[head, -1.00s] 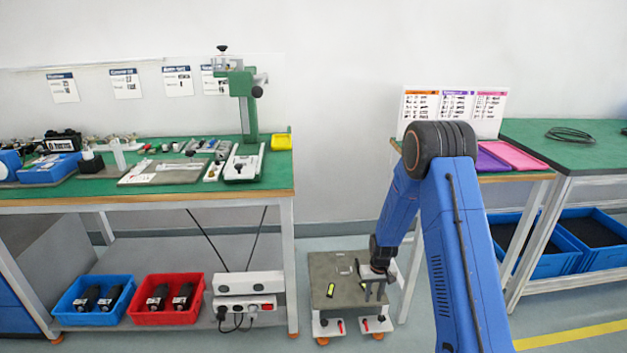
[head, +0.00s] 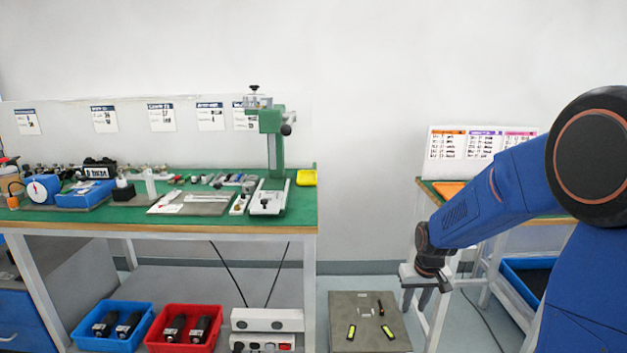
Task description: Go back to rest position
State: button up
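My gripper (head: 426,300) hangs at the end of my blue arm, right of the grey low platform and in front of a leg of the right-hand table. It points downward. No object shows between its fingers, but they are small and dark here, and I cannot tell how far apart they are. The blue arm reaches in from the right edge, with its large joint at the upper right.
The grey platform (head: 345,335) on the floor carries yellow-black pieces (head: 351,332) and a black piece. A green-topped workbench (head: 110,216) with a green press (head: 273,135) stands left. Blue (head: 88,342) and red (head: 160,345) bins sit beneath it. A right-hand table (head: 428,187) stands behind my arm.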

jog(key=s+r+t, duration=0.2)
jog(key=s+r, duration=1.1)
jog(key=s, duration=0.3)
jog(key=s+r, duration=0.3)
jog(key=s, duration=1.2)
jog(key=shift+s+a+t, duration=0.2)
jog(key=shift+s+t, duration=0.05)
jog(key=shift+t, duration=0.15)
